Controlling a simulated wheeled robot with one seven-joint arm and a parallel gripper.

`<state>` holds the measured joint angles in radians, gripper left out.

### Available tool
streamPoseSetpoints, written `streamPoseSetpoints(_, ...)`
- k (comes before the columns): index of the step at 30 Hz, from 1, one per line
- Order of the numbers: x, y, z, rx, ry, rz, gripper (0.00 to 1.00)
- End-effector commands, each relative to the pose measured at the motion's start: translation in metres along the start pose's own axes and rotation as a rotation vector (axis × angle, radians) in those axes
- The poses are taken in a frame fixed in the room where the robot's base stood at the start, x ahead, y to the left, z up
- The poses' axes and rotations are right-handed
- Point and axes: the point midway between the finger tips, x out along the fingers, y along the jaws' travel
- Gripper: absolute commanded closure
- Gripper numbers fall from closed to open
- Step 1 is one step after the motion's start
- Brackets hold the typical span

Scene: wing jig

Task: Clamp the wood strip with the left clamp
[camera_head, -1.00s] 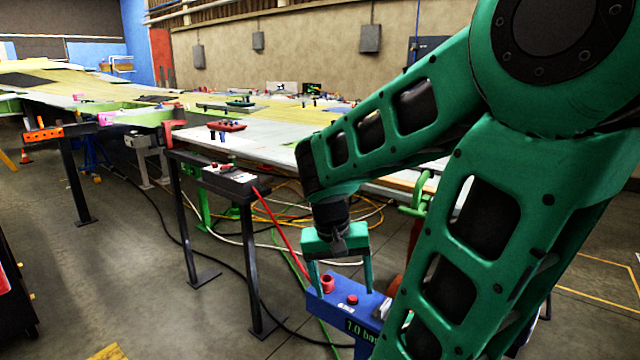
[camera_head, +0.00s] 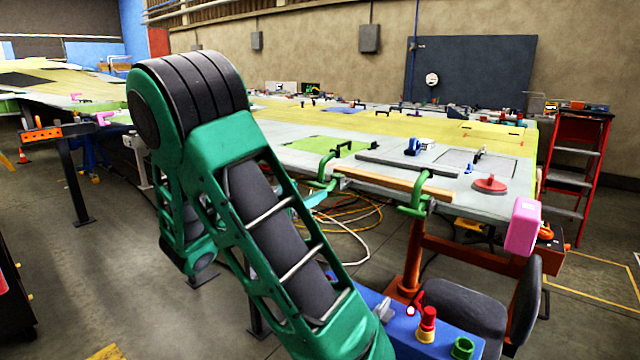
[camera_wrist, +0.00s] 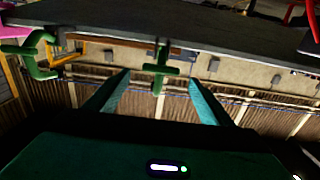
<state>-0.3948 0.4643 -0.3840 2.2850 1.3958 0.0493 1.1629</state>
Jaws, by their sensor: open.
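The wood strip (camera_head: 395,181) lies along the near edge of the grey panel. The green left clamp (camera_head: 325,173) is at its left end; a second green clamp (camera_head: 414,197) is at its right end. In the wrist view, which looks inverted, the left clamp (camera_wrist: 160,68) stands between and beyond the fingertips of my gripper (camera_wrist: 157,88). My gripper is open and empty, apart from the clamp. The other clamp (camera_wrist: 38,58) is at the left there, with the brown strip (camera_wrist: 118,41) between them. I cannot tell whether the left clamp's jaws press on the strip.
A pink block (camera_head: 523,226) hangs at the panel's right corner. A blue box (camera_head: 430,330) with red and green knobs and a dark seat (camera_head: 462,305) are in front of the panel. A red ladder (camera_head: 575,160) stands at the right. Cables lie on the floor beneath.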

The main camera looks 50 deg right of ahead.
Motion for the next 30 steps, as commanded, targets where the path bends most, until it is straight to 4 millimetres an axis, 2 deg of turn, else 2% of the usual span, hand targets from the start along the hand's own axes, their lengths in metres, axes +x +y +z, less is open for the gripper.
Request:
streamPoseSetpoints(5,0.010,-0.003,-0.003,0.007,0.016,-0.004,0.25)
streamPoseSetpoints(15,0.068,-0.002,-0.003,0.007,0.014,0.000,0.25)
streamPoseSetpoints(21,0.094,-0.002,-0.003,0.006,0.013,-0.002,0.25)
streamPoseSetpoints(30,0.107,-0.003,-0.003,0.004,0.013,-0.004,0.25)
